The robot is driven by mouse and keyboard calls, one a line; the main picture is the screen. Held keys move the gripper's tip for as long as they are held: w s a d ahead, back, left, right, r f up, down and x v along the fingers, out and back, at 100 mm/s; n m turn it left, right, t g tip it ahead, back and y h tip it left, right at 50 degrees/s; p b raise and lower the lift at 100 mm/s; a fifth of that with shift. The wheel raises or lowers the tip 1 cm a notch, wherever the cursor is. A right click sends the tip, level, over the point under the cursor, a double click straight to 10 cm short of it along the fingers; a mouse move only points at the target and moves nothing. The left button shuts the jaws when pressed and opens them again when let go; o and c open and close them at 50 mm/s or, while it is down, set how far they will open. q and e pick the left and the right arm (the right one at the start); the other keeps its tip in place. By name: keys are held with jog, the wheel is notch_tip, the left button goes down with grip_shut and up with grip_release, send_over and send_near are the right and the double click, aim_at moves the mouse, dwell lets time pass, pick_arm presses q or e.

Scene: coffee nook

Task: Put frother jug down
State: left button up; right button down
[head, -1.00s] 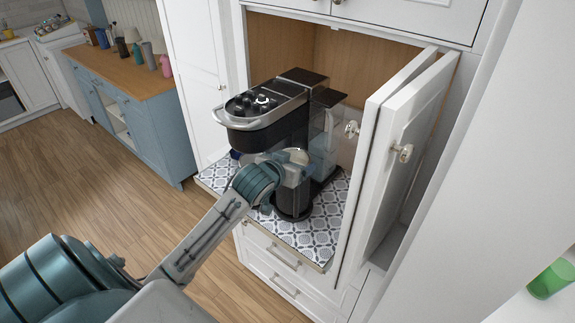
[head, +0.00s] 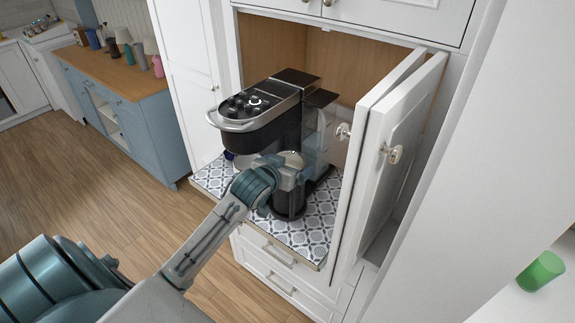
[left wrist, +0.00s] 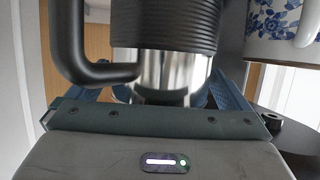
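The frother jug shows in the left wrist view (left wrist: 165,35), with a black ribbed body, a shiny metal lower part and a black handle on the left. My left gripper (left wrist: 168,92) has a teal finger on each side of the metal part and looks shut on it. The jug looks upright. In the head view my left gripper (head: 272,180) is in front of the black coffee machine (head: 262,108), above its round black base (head: 289,208). The gripper hides much of the jug, and whether its bottom touches the base cannot be told. My right gripper is not in view.
The machine stands on a patterned pull-out shelf (head: 310,240) in a white cabinet. Open cabinet doors (head: 395,150) stand close on the right. A blue-and-white mug (left wrist: 283,25) is right of the jug in the left wrist view. A green cup (head: 541,271) is at far right.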

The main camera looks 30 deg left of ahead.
pick_arm(q)
jog(key=shift+r, duration=0.1)
jog(key=shift+s+r+b, duration=0.1)
jog(key=shift+s+b, duration=0.35)
jog(key=shift+s, duration=0.1)
jog(key=b+v, duration=0.3)
jog(key=v, duration=0.8)
jog(key=shift+b, duration=0.35)
jog(key=shift+w, duration=0.1)
